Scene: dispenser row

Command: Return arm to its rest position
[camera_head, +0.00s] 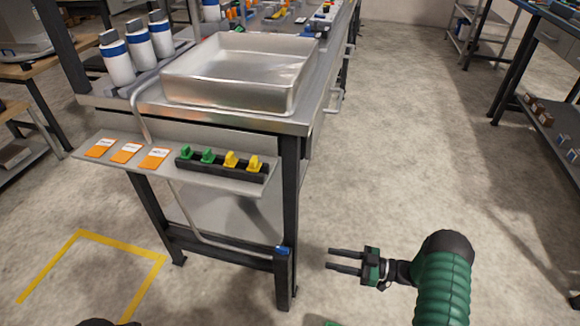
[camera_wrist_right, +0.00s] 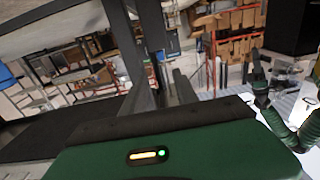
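My right arm, green and ribbed with a dark joint, comes in at the lower right of the head view. My right gripper (camera_head: 331,258) points left over the bare floor. Its two dark fingers are parallel with a gap between them and nothing in the gap. It is right of the table's front leg (camera_head: 290,215) and apart from it in the picture. In the right wrist view, dark fingers rise from the green gripper body (camera_wrist_right: 150,155), with no held object showing. My left gripper is not in view.
A steel table carries a metal tray (camera_head: 185,88) and white bottles (camera_head: 117,65). Its front shelf (camera_head: 95,156) holds orange labels and green and yellow knobs (camera_head: 230,160). Yellow floor tape (camera_head: 125,246) lies lower left. Shelving (camera_head: 548,110) stands at right; the floor between is clear.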

